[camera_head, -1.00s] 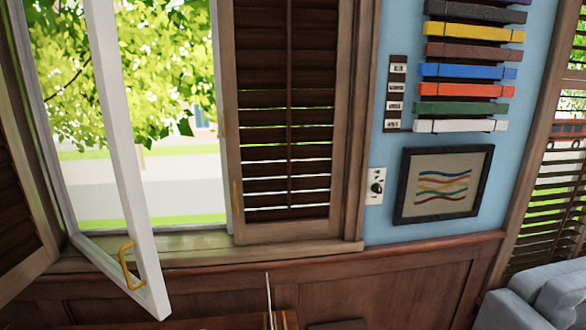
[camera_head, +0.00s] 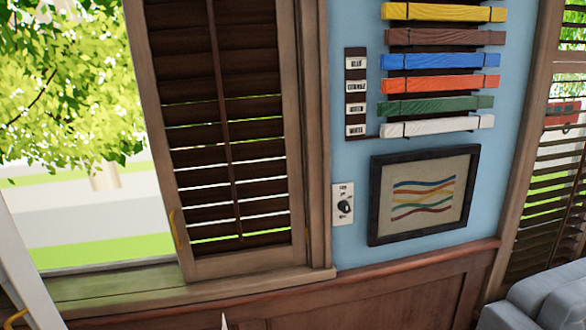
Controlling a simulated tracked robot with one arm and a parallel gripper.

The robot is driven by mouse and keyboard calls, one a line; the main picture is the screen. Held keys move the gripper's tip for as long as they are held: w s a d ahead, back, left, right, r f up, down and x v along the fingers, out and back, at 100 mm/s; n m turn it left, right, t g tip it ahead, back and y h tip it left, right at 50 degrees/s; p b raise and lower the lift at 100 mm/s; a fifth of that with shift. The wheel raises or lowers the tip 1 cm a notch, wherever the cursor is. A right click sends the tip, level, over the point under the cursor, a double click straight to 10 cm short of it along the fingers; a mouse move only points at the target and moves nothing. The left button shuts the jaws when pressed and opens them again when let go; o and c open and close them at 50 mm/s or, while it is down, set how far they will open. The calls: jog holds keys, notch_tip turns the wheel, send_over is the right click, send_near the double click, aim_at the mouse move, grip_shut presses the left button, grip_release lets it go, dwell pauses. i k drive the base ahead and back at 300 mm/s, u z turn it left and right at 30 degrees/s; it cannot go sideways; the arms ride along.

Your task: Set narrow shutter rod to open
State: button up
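A dark brown louvred shutter panel (camera_head: 185,157) stands left of centre, with slim gaps of light between its lower slats. A narrow vertical rod (camera_head: 222,110) runs down the middle of the slats and ends near the lowest ones. The slats look tilted, with only thin openings, and the upper ones look nearly closed. My gripper is not in view, so its distance from the rod cannot be told. A thin pale tip shows at the bottom edge; I cannot tell what it is.
A white window frame (camera_head: 22,260) stands swung open at the lower left. On the blue wall are a dial plate (camera_head: 343,205), a framed picture (camera_head: 376,200), and several coloured bars (camera_head: 440,84) beside a label strip (camera_head: 356,92). A grey sofa (camera_head: 545,300) is at the lower right.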

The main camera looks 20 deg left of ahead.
aim_at(209, 2)
jog(key=z, duration=0.05)
jog(key=i, duration=1)
jog(key=u, duration=0.4)
